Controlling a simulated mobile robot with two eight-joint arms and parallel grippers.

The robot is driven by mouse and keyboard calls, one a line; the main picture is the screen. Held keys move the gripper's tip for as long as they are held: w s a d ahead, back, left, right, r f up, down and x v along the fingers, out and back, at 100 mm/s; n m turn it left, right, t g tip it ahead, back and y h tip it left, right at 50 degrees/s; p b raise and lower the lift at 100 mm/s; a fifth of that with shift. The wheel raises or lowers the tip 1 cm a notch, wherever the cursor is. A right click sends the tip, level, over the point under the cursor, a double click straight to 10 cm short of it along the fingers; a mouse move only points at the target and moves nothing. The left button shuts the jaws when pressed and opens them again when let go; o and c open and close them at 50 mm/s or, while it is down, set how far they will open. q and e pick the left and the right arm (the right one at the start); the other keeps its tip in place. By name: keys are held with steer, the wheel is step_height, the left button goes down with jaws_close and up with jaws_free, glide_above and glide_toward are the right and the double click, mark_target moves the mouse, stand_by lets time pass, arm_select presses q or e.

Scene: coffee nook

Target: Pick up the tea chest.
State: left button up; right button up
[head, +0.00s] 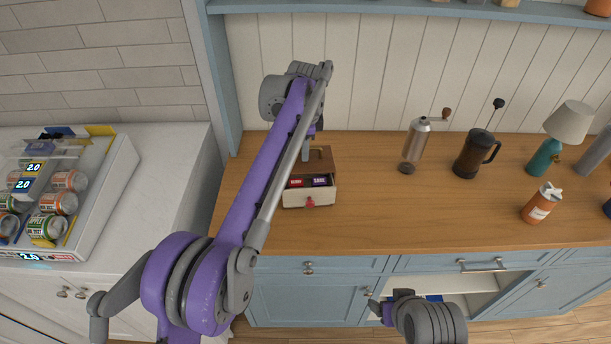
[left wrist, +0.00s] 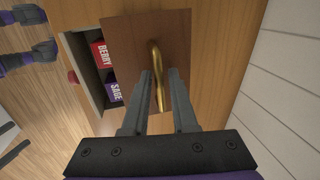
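The tea chest (head: 319,160) is a brown-topped box on the wooden counter, with its pale front drawer (head: 309,197) pulled open. A red box marked BERRY (left wrist: 103,54) and a purple box marked SAGE (left wrist: 115,91) lie in the drawer. A brass handle (left wrist: 155,60) stands on the lid. My left gripper (left wrist: 158,73) is over the lid, its fingers apart on either side of the handle, with narrow gaps showing. In the head view my left arm hides part of the chest. My right gripper (head: 375,308) is low in front of the cabinets; its fingers are unclear.
Right of the chest on the wooden counter (head: 400,225) stand a grinder (head: 415,145), a French press (head: 473,154), an orange bottle (head: 541,203) and a lamp (head: 561,135). A can display (head: 85,205) is on the white counter at left. An open drawer (head: 470,283) is below.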

arm_select(q)
steer(key=shift+f, duration=0.15)
jaws_close()
stand_by(1.4)
